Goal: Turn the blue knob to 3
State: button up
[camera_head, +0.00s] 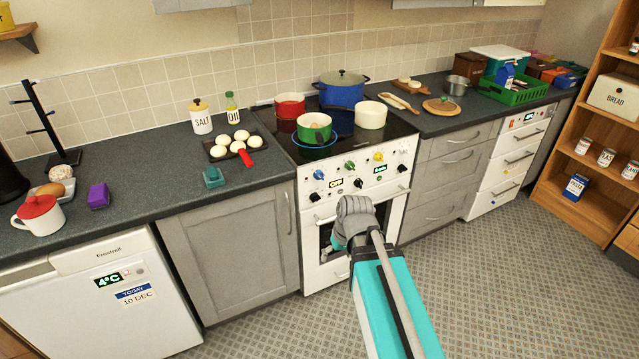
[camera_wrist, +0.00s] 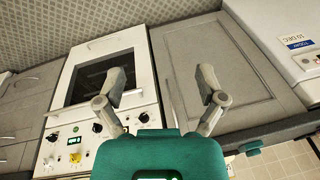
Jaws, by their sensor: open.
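The blue knob (camera_head: 318,174) is at the left end of the upper knob row on the white stove's front panel (camera_head: 326,188) in the head view. Its pointer is too small to read. A lit display beside it reads OFF (camera_head: 336,183). In the wrist view I cannot make out the blue knob; my gripper's teal body covers part of the panel. My gripper (camera_wrist: 161,78) is open and empty, its two grey fingers wide apart before the oven and the grey cabinet. In the head view my arm hides most of it, below the panel and apart from the knob.
Green (camera_head: 350,165) and yellow (camera_head: 378,157) knobs and several black ones share the panel. The oven door (camera_wrist: 103,70) lies below. Pots, including a green one (camera_head: 314,127), stand on the hob. A grey cabinet (camera_head: 235,240) adjoins on the left. The floor in front is clear.

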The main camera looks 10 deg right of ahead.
jog(key=w+a+f+n+t+y+b, duration=0.25)
jog(key=w+f+b, duration=0.2)
jog(key=w, duration=0.25)
jog(key=t+y+b, duration=0.1)
jog(key=t+b, duration=1.2)
jog(key=b, duration=0.4)
send_near(321, 178)
jog(key=v, duration=0.3)
jog(key=shift+s+d+f+m, duration=0.15)
jog(key=shift+f+m, duration=0.1)
jog(key=x, duration=1.3)
jog(key=shift+w+r, duration=0.15)
jog(key=shift+w, duration=0.25)
